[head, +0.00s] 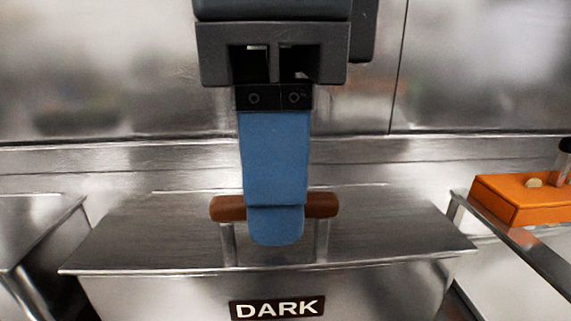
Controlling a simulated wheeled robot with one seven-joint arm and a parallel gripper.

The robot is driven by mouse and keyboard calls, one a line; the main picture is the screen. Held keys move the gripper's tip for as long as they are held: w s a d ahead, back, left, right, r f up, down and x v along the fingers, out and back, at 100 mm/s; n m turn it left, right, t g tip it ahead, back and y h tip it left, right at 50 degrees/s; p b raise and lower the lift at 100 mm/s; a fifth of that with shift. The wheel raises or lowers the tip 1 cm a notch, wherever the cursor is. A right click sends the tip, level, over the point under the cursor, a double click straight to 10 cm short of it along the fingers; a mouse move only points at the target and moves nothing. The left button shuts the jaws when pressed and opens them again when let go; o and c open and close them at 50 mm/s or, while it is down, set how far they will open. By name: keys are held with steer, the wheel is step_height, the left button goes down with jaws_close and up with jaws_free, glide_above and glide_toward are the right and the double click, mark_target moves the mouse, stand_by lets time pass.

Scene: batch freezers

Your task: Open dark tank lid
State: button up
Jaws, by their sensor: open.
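The dark tank (165,298) stands in the middle of the head view, with a black plate reading "DARK" (277,309) on its front. Its flat steel lid (150,240) looks closed and lies level. A brown bar handle (229,208) stands on the lid on two metal posts. My gripper (275,224) points down at the handle's middle, its blue fingers lined up one in front of the other. It is open. The near finger hides the middle of the handle. I cannot tell whether the fingers touch the bar.
An orange box (520,198) with a small pale piece on top sits on a steel ledge at the right. Another steel unit (30,235) stands at the left, across a gap. A steel wall (100,80) rises behind the tank.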

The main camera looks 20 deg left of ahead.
jaws_close()
stand_by(0.3)
stand_by(0.3)
